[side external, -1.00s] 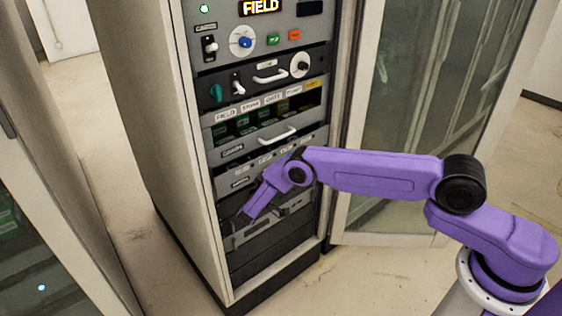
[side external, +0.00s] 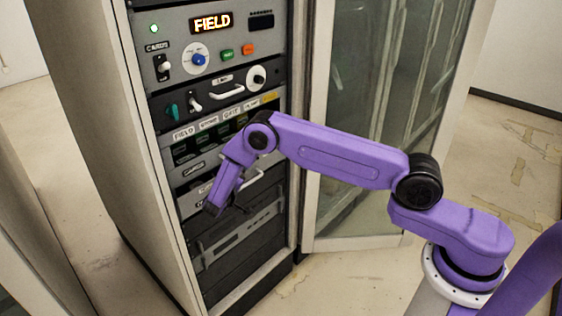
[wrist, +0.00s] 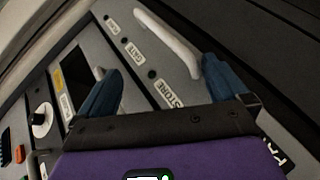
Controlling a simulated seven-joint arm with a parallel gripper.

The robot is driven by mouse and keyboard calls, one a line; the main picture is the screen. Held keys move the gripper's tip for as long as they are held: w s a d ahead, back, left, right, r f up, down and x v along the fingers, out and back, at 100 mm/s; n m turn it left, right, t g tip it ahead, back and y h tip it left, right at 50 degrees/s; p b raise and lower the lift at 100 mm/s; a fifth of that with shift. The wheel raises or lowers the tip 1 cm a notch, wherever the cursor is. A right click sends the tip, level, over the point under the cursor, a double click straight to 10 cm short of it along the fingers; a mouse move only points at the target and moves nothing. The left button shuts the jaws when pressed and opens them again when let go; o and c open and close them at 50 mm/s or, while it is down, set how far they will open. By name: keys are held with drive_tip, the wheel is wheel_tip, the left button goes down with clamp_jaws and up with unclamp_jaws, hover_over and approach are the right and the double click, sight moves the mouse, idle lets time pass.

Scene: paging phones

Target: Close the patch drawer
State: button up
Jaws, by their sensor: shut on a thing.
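The patch drawer (side external: 197,191) has a grey front in the rack, below the bay with the dark openings. Its white handle (side external: 250,187) shows right of my gripper. In the wrist view the drawer front (wrist: 150,55) carries STORE and GATE labels, small round holes and the white handle (wrist: 168,42). My gripper (side external: 214,207) points down at the left part of this front. In the wrist view its two blue fingers (wrist: 160,85) stand on either side of part of the front, the right one overlapping the handle's end. The contact and how far the drawer stands out are unclear.
Above are the labelled bay (side external: 215,126), a black panel with a white handle (side external: 226,91) and a panel with a lit FIELD display (side external: 211,23). Below is a slotted grey panel (side external: 238,234). An open glass door (side external: 365,125) stands right, behind my arm. Floor lies clear left.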

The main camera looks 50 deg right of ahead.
drive_tip(key=r+m+h, duration=0.1)
drive_tip(key=r+h, duration=0.1)
drive_tip(key=r, duration=0.3)
drive_tip(key=s+r+m+h, duration=0.1)
drive_tip(key=r+h, duration=0.1)
drive_tip(key=r, duration=0.4)
drive_tip(key=d+r+m+h, duration=0.1)
drive_tip(key=r+h, duration=0.1)
drive_tip(key=r, duration=0.4)
drive_tip(key=shift+s+d+r, duration=0.1)
drive_tip(key=shift+s, duration=0.3)
clamp_jaws()
drive_tip(key=s+d+f+g+y, duration=0.35)
drive_tip(key=d+f+y, duration=0.45)
drive_tip(key=f, duration=0.6)
drive_tip(key=s+f+m+g+y, duration=0.2)
drive_tip(key=s+f+m+y, duration=0.2)
drive_tip(key=s+f+y, duration=0.4)
drive_tip(key=d+r+m+t+y, duration=0.1)
drive_tip(key=d+r+m+t, duration=0.6)
drive_tip(key=r, duration=0.4)
drive_tip(key=d+r+m+t, duration=0.55)
drive_tip(key=r+t, duration=0.35)
drive_tip(key=r, duration=0.2)
wheel_tip(320, 180, down, 20)
drive_tip(key=w, duration=1.3)
drive_tip(key=shift+w+a+f, duration=0.15)
drive_tip(key=shift+w+a, duration=0.1)
drive_tip(key=shift+w, duration=0.15)
